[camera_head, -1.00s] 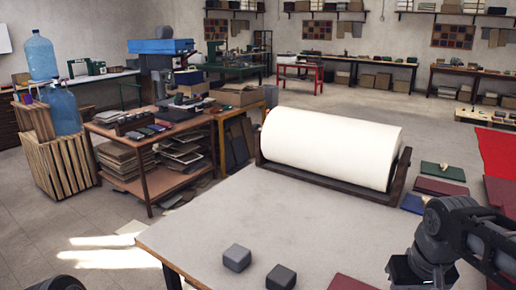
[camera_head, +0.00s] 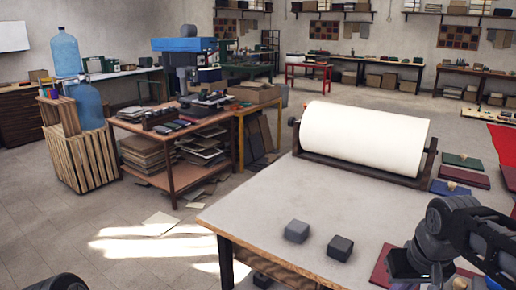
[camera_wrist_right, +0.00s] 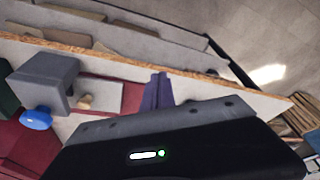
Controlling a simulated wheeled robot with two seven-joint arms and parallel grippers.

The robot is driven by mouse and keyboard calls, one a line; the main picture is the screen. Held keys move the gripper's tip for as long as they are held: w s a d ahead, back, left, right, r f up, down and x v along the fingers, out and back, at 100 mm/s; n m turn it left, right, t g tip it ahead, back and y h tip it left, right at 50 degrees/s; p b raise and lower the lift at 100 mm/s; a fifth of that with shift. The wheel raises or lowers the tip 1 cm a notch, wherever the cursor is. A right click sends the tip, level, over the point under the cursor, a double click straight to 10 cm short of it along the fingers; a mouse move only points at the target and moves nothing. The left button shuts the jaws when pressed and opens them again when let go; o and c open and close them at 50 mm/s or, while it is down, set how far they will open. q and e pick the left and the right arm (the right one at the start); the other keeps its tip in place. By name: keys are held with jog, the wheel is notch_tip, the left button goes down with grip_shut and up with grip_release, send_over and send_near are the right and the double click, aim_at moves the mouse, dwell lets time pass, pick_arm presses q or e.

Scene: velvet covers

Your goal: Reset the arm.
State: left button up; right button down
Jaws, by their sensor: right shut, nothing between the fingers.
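My right arm (camera_head: 450,235) comes in from the right in the head view, over the near right part of the worktable (camera_head: 270,208). In the right wrist view my right gripper (camera_wrist_right: 158,88) shows narrow dark fingers close together, shut and empty, near the table edge. My left gripper is out of view; only a dark rounded piece of my own body shows at the bottom left of the head view.
On the table are two dark grey blocks (camera_head: 297,231) (camera_head: 340,248), a large white roll (camera_head: 365,140) in a cradle, and dark red covers partly behind my arm.

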jog(key=w+a+f+t+y, duration=0.2)
jog(key=w+a+f+t, duration=0.1)
jog(key=w+a+f, duration=0.4)
jog(key=w+a+f+y, duration=0.1)
jog(key=a+f, duration=0.2)
jog(key=f, duration=0.4)
jog(key=a+f, duration=0.3)
jog(key=f, duration=0.4)
jog(key=s+a+f+g, duration=0.3)
jog(key=s+a+f, duration=0.2)
jog(key=s+f, duration=0.5)
jog(key=s+a+f+g+y, duration=0.1)
jog(key=s+a+f, duration=0.4)
jog(key=s+f, duration=0.6)
jog(key=s+g, duration=0.1)
jog(key=s, duration=0.1)
jog(key=shift+s+a+f+m+g, duration=0.15)
jog(key=shift+s+a+m+g, duration=0.15)
jog(key=shift+g, duration=0.1)
jog(key=shift+d, duration=0.1)
